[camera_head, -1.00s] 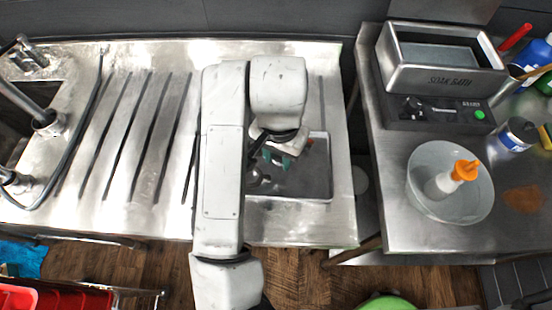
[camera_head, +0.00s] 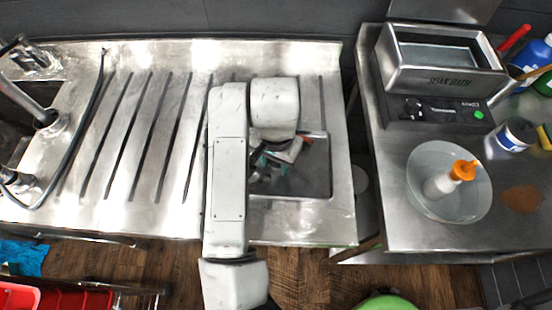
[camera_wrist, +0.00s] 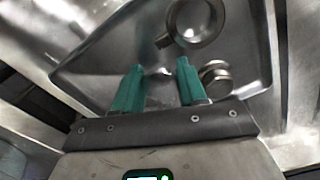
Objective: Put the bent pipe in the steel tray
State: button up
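A shallow steel tray (camera_head: 318,190) lies on the right part of the steel counter; its bare floor and rim also fill much of the wrist view (camera_wrist: 110,62). A shiny metal piece with a round open end (camera_wrist: 196,24), seemingly the bent pipe, lies in the tray beyond my fingertips. A shorter round metal end (camera_wrist: 215,78) shows beside my right finger; I cannot tell if both are one part. My gripper (camera_wrist: 160,68) has two teal fingers, apart, with nothing between them. In the head view my gripper (camera_head: 272,158) is low over the tray, partly hidden by my arm.
A grooved drainboard (camera_head: 140,130) and sink tap (camera_head: 45,118) are to the left. Across a gap, the right table holds a soak bath (camera_head: 440,75), a bowl (camera_head: 425,205) with an orange-topped bottle (camera_head: 442,185), and a labelled tin (camera_head: 513,135). The tray's right side is clear.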

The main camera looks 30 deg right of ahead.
jog(key=shift+o, duration=1.4)
jog(key=shift+r, duration=0.1)
notch_tip(320, 180, up, 12)
jog(key=shift+p, duration=0.35)
jog(key=shift+r, duration=0.1)
